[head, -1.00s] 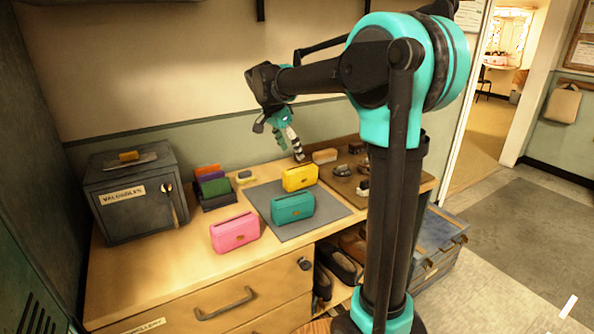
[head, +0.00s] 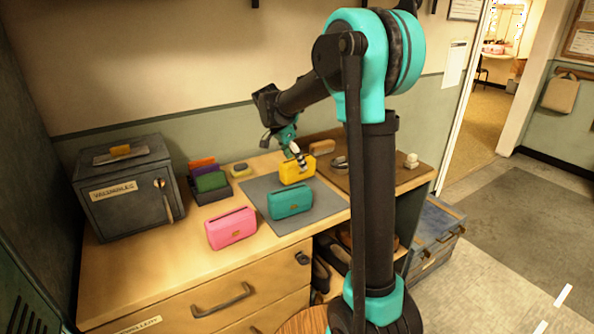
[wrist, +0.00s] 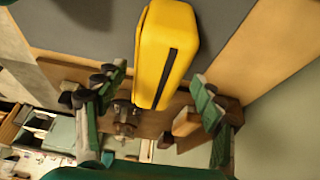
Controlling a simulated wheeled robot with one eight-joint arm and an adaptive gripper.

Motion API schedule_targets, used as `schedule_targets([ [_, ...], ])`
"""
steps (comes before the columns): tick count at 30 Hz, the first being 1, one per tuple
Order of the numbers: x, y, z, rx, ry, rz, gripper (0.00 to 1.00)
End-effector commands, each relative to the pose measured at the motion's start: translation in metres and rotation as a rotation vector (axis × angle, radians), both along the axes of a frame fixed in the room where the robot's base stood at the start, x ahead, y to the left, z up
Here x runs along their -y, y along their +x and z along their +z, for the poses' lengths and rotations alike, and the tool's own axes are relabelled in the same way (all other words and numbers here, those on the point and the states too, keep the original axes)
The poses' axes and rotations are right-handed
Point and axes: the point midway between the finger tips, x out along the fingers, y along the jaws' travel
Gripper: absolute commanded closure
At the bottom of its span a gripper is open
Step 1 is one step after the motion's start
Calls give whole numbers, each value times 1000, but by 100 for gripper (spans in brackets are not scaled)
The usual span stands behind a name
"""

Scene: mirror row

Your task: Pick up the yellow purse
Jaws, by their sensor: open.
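The yellow purse (head: 297,170) stands upright on the grey mat (head: 262,190) on the wooden counter. My gripper (head: 299,160) is over the purse in the head view, fingers pointing down, and hides a little of it. In the wrist view the yellow purse (wrist: 166,52) lies at the top middle, its dark slot showing, between the lines of my two spread fingers (wrist: 155,108). The gripper is open and empty. I cannot tell whether a finger touches the purse.
A teal purse (head: 291,203) is on the mat just in front of the yellow one. A pink purse (head: 231,228) stands to the left. A grey valuables box (head: 125,200) is at the far left. A brown board (head: 385,178) with small items lies at right.

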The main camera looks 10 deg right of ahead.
Motion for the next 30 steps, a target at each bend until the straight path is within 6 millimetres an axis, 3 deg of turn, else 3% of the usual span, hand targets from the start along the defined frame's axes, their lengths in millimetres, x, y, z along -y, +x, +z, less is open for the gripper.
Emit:
schedule_targets([
  [14,21,8,-46,-1,0,0,31],
  [30,21,8,-49,0,0,0,31],
])
